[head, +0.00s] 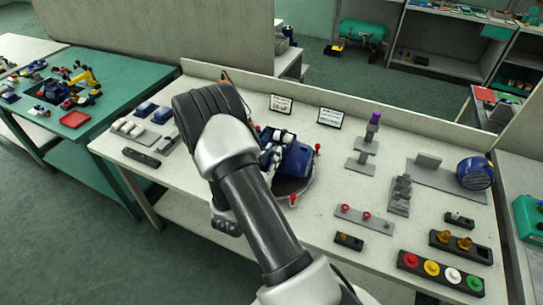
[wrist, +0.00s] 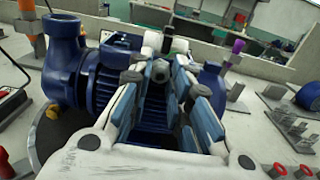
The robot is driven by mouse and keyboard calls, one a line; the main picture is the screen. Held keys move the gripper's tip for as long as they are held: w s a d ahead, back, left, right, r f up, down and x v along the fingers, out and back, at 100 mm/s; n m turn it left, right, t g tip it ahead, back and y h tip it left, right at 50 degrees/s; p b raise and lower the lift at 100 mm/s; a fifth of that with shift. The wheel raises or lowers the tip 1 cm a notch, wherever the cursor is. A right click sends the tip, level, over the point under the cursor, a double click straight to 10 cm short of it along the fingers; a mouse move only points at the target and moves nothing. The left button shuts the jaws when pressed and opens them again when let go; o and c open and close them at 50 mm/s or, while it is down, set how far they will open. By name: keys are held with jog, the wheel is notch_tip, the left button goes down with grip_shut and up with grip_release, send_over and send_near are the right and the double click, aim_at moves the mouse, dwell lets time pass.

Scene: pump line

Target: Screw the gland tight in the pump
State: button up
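The blue pump (head: 290,160) stands on a dark round plate on the white bench, partly behind my arm. In the wrist view, its flanged body (wrist: 65,60) is at left and its ribbed motor lies behind my fingers. My gripper (wrist: 167,48) reaches over the motor, and its fingers (head: 272,140) show beside the pump in the head view. The two fingers stand apart with blue ribs visible between them. A small dark piece with a pale top shows between or behind the fingertips; I cannot tell whether they touch it. I cannot clearly identify the gland.
Red knobs stand around the plate. At right are a purple-topped post (head: 373,125), a grey stepped block (head: 400,195), a blue motor (head: 475,173), a block with brass fittings (head: 460,246) and a coloured button strip (head: 440,273).

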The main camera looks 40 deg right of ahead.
jog(key=o, duration=0.3)
jog(key=shift+o, duration=0.2)
jog(key=shift+r+n+p, duration=0.1)
jog(key=shift+n+p, duration=0.6)
jog(key=shift+n, duration=1)
jog(key=shift+c, duration=0.3)
